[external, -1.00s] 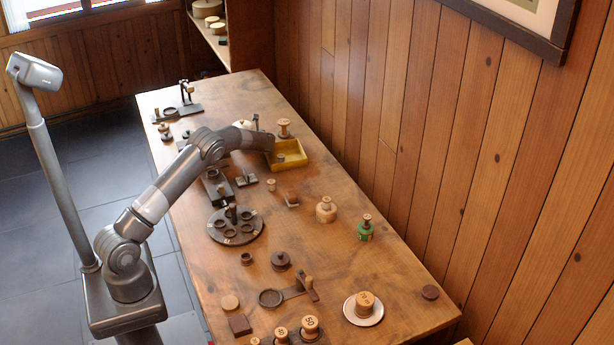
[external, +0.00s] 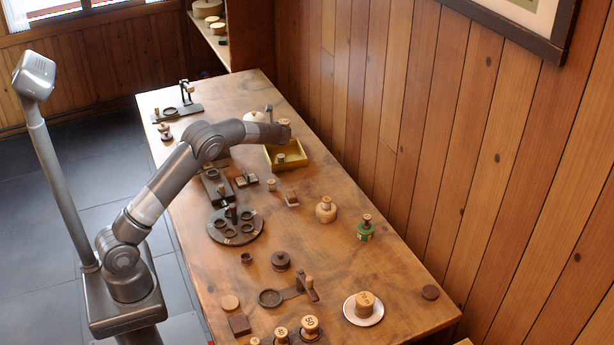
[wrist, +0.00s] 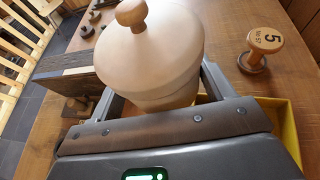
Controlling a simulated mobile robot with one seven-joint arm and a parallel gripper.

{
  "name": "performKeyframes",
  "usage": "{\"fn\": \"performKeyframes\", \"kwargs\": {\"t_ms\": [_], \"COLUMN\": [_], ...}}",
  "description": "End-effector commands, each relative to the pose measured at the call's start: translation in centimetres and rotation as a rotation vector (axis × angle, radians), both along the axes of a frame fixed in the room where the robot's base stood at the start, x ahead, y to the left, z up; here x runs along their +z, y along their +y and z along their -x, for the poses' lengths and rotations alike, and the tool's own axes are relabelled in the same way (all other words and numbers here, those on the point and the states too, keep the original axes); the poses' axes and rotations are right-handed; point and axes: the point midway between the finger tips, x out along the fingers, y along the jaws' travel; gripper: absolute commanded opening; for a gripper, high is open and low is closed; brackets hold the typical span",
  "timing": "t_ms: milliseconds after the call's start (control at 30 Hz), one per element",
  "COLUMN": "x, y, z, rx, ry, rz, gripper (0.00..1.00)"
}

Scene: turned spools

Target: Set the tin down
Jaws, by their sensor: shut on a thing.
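The tin is a cream, round lidded pot with a wooden knob (wrist: 155,50), large in the middle of the wrist view. My gripper (wrist: 165,95) has its two fingers on either side of the tin's lower body and is shut on it. In the external view my gripper (external: 284,133) is at the far part of the table, over the back of the yellow tray. There the tin (external: 254,117) shows only in part, behind my wrist. Its underside is hidden, so I cannot tell whether it touches anything.
The yellow tray (external: 301,160) is beneath and beside my gripper, with a small spool in it. A spool marked 5 (wrist: 265,45) stands on the table, right of the tin in the wrist view. A dark round holder (external: 218,238) and several spools stand nearer. The table's right middle has bare wood.

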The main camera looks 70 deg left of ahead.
Motion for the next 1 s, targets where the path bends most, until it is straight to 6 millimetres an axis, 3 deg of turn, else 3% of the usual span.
{"fn": "performKeyframes", "kwargs": {"t_ms": [167,267,467,667,867,1000], "x": [-0.5,-0.9,-1.5,-1.3,-0.7,-0.1], "y": [-3.1,-7.1,-17.9,-28.8,-39.4,-46.1], "z": [-0.5,-1.0,-1.5,-0.6,2.3,5.3], "rx": [-0.054,-0.126,-0.344,-0.586,-0.846,-1.031], "ry": [0.001,0.001,0.001,0.0,0.001,-0.001], "rz": [0.003,0.004,0.002,0.0,-0.001,-0.002], "gripper": [0.35,0.35,0.35,0.35,0.35,0.35]}}
